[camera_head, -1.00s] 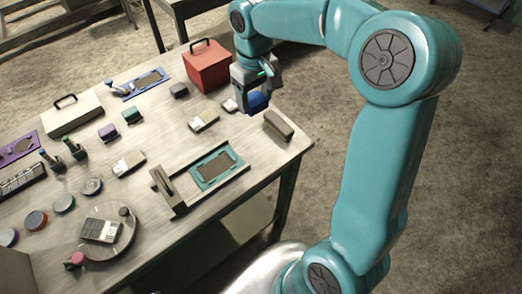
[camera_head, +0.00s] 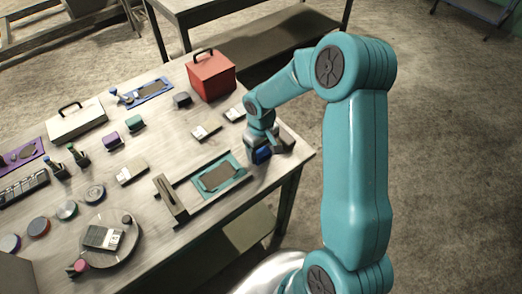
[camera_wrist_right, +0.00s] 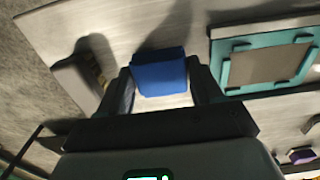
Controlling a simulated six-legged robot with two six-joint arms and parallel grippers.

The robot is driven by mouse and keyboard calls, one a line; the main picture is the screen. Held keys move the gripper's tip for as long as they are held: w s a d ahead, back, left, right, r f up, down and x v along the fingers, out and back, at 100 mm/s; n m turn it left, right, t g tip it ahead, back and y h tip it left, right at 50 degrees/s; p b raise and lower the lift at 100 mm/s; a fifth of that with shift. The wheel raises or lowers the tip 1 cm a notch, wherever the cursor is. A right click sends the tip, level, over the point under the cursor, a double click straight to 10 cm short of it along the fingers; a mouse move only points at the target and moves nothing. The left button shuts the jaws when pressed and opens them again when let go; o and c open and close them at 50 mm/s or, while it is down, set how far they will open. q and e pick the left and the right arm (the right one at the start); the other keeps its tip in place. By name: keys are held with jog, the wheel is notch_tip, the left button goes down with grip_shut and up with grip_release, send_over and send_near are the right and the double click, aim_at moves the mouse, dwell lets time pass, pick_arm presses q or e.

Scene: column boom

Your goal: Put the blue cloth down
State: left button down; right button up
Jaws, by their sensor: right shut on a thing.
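The blue cloth (camera_head: 262,155) is a small folded block in the head view, near the right end of the workbench. My right gripper (camera_head: 261,150) is over it, pointing down. In the right wrist view the blue cloth (camera_wrist_right: 160,76) sits between the two dark fingers of my right gripper (camera_wrist_right: 162,85), which is shut on it. It is low over the bench top; I cannot tell whether it touches the surface. My left gripper is not in view.
A teal-framed tray with a brown plate (camera_head: 222,177) lies just left of the cloth. A red box (camera_head: 211,77) is farther back. The bench's right edge is near.

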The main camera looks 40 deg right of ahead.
jog(key=shift+w+f, duration=0.1)
jog(key=shift+f, duration=0.45)
jog(key=shift+d, duration=0.1)
jog(key=o, duration=0.6)
jog(key=shift+f, duration=0.15)
jog(key=o, duration=0.4)
